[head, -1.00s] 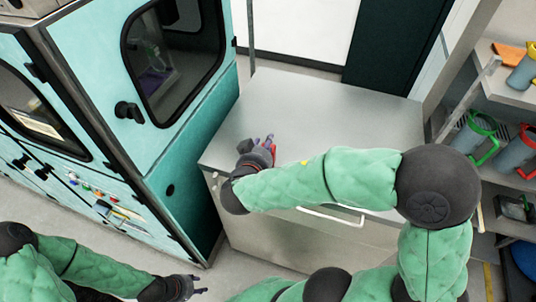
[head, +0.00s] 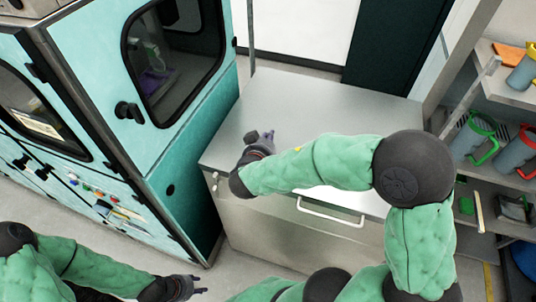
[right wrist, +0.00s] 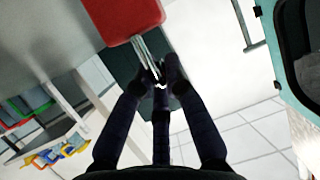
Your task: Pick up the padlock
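The red padlock (right wrist: 122,16) shows at the top of the right wrist view. Its metal shackle (right wrist: 146,56) points toward my fingertips. My right gripper (right wrist: 160,76) has its dark fingers drawn together around the end of the shackle. In the head view my right gripper (head: 265,141) is over the left part of the metal cabinet top, and the padlock cannot be seen there. My left gripper (head: 192,287) is low at the bottom of the head view, away from the cabinet; its fingers are too small to judge.
The metal cabinet (head: 335,110) has a bare top and a white front handle (head: 330,213). A teal machine (head: 200,140) stands close on its left. Shelves with several mugs (head: 475,135) are at the right. My right forearm crosses above the cabinet's front.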

